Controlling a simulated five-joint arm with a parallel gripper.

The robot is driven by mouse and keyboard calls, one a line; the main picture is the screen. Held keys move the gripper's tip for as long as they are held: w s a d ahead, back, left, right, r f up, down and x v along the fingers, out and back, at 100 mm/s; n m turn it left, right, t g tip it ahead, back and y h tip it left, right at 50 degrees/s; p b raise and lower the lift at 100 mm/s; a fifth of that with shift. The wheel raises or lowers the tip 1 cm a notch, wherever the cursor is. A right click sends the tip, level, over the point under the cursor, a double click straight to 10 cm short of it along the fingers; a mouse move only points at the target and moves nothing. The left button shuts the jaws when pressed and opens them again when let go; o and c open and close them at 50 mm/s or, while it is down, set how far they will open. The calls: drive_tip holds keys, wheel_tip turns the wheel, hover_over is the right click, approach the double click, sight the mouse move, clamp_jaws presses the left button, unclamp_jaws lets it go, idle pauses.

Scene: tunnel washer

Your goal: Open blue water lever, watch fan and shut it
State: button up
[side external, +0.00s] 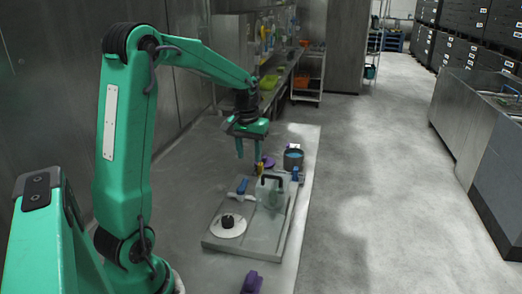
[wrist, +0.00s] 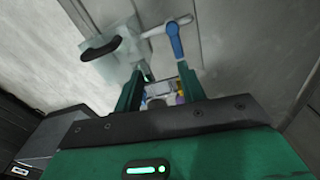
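The blue water lever (side external: 242,186) sits on a pale pipe on a grey flat panel (side external: 219,245) in the side view. It also shows in the wrist view (wrist: 175,40), just beyond my fingertips, at the end of the white pipe. My gripper (side external: 250,153) hangs above the far part of the panel, apart from the lever. Its two fingers also show in the wrist view (wrist: 162,78); they are spread with nothing held. A white disc (side external: 229,229) with a black knob-like piece lies at the panel's near left; I cannot tell whether this is the fan.
A clear box (side external: 270,192) with a black handle (side external: 272,178) stands beside the lever. A grey pot (side external: 293,160) and a blue piece (side external: 295,174) are behind it. A purple piece (side external: 252,282) lies in front. The floor at right is clear.

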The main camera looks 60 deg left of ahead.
drive_tip(key=n, duration=0.1)
approach(245, 181)
drive_tip(key=shift+w+a+g, duration=0.2)
drive_tip(key=shift+w+g, duration=0.05)
drive_tip(key=shift+g, duration=0.05)
drive_tip(key=shift+f, duration=0.1)
drive_tip(key=shift+f, duration=0.1)
drive_tip(key=shift+f, duration=3.75)
clamp_jaws()
